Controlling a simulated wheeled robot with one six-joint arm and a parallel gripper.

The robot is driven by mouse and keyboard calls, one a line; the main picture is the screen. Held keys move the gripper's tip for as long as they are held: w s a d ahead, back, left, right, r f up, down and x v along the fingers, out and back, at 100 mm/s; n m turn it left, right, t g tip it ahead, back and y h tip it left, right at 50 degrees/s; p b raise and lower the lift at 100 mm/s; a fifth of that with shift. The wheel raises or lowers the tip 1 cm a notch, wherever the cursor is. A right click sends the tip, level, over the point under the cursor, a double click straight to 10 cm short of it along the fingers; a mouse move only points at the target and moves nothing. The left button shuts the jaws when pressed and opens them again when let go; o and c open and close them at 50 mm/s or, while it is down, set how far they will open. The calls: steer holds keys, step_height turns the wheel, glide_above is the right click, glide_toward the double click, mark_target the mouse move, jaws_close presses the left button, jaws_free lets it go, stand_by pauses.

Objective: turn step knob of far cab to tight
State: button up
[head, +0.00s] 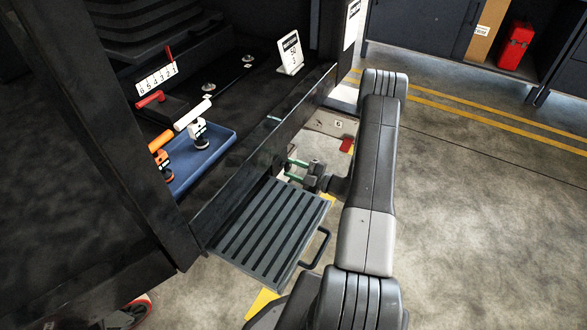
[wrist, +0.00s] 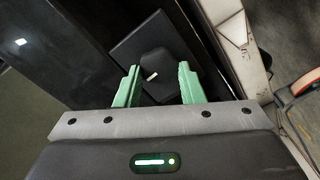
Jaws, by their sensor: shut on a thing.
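The step knob (wrist: 160,66) is a dark, faceted knob with a short white mark on its face, on a dark square plate (wrist: 125,45) in the wrist view. My gripper (wrist: 159,70) has its green fingers on either side of the knob and is shut on it. The white mark lies slightly tilted. In the head view, my gripper (head: 291,169) is low beside the cab's black sill, near the far end of the ribbed step (head: 270,232). The knob is hidden in the head view.
The cab's long black side panel (head: 265,140) runs close by my gripper. A blue tray (head: 208,158) with orange- and white-handled items lies inside the cab. A plate marked 6 (head: 337,124) is just beyond. Open floor (head: 470,220) lies to the right.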

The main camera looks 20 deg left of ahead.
steer(key=shift+m, duration=0.5)
steer(key=o, duration=1)
steer(key=shift+d, duration=0.1)
steer(key=d, duration=0.9)
steer(key=s+d+p, duration=0.1)
steer(key=d, duration=0.3)
steer(key=shift+d, duration=0.3)
steer(key=a, duration=0.9)
steer(key=w+a+b, duration=0.1)
steer(key=a, duration=0.3)
steer(key=shift+a, duration=0.4)
